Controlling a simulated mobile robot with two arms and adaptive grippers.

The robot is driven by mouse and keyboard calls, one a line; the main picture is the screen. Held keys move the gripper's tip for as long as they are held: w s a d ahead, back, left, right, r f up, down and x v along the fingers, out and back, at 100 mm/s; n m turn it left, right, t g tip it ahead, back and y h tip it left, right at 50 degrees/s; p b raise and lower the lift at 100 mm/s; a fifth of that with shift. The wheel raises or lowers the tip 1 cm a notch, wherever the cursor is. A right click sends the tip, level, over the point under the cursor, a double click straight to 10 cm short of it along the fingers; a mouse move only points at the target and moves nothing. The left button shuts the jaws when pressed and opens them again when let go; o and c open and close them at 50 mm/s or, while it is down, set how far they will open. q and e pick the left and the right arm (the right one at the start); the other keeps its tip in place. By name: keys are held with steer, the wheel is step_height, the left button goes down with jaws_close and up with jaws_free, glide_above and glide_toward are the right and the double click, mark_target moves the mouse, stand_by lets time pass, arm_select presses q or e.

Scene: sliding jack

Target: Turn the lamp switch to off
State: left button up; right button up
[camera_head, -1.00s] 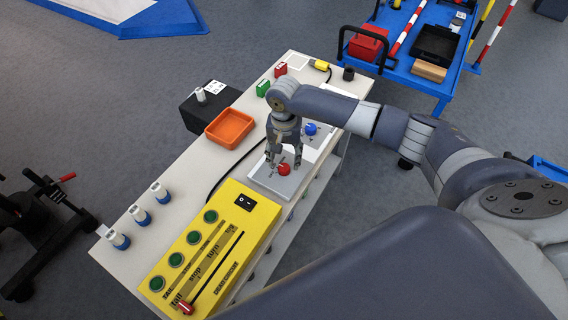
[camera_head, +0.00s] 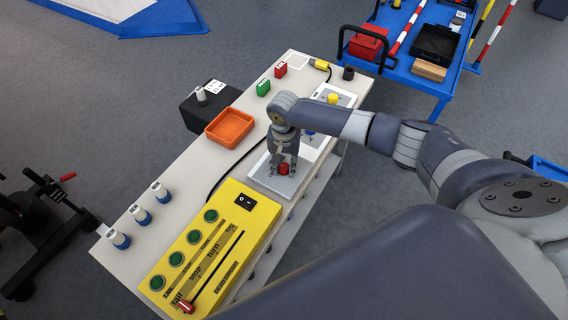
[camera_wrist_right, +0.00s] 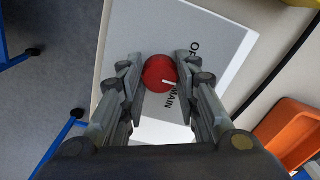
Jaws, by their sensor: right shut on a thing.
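A round red knob (camera_head: 284,169) with a white pointer line sits on a pale plate (camera_head: 262,181) on the table. In the right wrist view the red knob (camera_wrist_right: 160,72) lies between my right gripper's two fingers, and the plate reads "MAIN" and "OF", the latter cut off. My right gripper (camera_head: 283,165) is shut on the red knob from above. A blue knob (camera_head: 309,133) is partly hidden behind the gripper, and a yellow knob (camera_head: 332,98) sits farther back. No label reading lamp is legible. My left gripper is not in view.
A yellow control box (camera_head: 211,240) with green buttons, a black rocker switch and a red-tipped lever stands in front. An orange tray (camera_head: 229,128) is on the left.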

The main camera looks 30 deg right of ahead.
steer(key=shift+r+n+p, duration=0.1)
steer(key=shift+n+p, duration=0.65)
steer(key=shift+n, duration=0.05)
steer(key=shift+s+n+p, duration=0.1)
steer(key=shift+n+p, duration=0.65)
steer(key=shift+n, duration=0.45)
steer(key=shift+n+p, duration=0.5)
steer(key=shift+n, duration=0.6)
steer(key=shift+n+p, duration=0.35)
steer(key=shift+n, duration=1.05)
steer(key=o, duration=1.1)
